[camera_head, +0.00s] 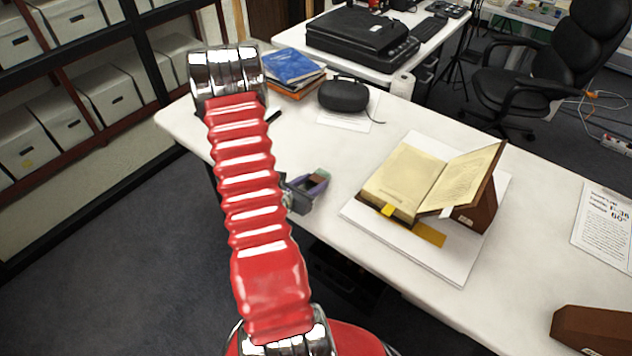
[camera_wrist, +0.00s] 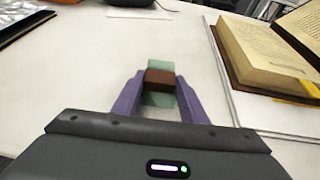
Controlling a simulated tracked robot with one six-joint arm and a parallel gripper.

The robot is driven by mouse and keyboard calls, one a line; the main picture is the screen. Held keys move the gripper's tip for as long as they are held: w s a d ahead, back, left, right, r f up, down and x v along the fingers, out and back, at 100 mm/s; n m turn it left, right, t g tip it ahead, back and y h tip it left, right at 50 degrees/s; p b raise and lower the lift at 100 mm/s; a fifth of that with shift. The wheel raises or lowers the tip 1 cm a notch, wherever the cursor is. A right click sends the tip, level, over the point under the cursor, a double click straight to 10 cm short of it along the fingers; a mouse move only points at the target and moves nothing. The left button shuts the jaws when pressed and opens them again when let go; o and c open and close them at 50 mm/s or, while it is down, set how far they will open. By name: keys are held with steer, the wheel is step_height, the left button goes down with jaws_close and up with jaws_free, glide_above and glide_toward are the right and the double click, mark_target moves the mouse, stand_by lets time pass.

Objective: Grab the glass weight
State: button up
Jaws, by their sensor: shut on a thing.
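The glass weight (camera_wrist: 160,68) is a small pale green glass block with a brown band around its middle. In the wrist view it sits between the two purple fingers of my gripper (camera_wrist: 160,84), which are shut on its sides. In the head view my gripper (camera_head: 314,184) is at the near edge of the white table (camera_head: 340,195), left of the open book, with a little of the brown and green block (camera_head: 320,176) showing. I cannot tell whether the block touches the table.
An open book (camera_head: 410,180) rests on a brown support and white board to the right. A black case (camera_head: 343,95) and stacked books (camera_head: 292,70) stand farther back. A brown wooden piece (camera_head: 590,330) lies at the near right. Table around the block is clear.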

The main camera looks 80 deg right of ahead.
mark_target(313, 184)
steer(key=shift+r, duration=0.15)
step_height(313, 184, up, 10)
stand_by(0.7)
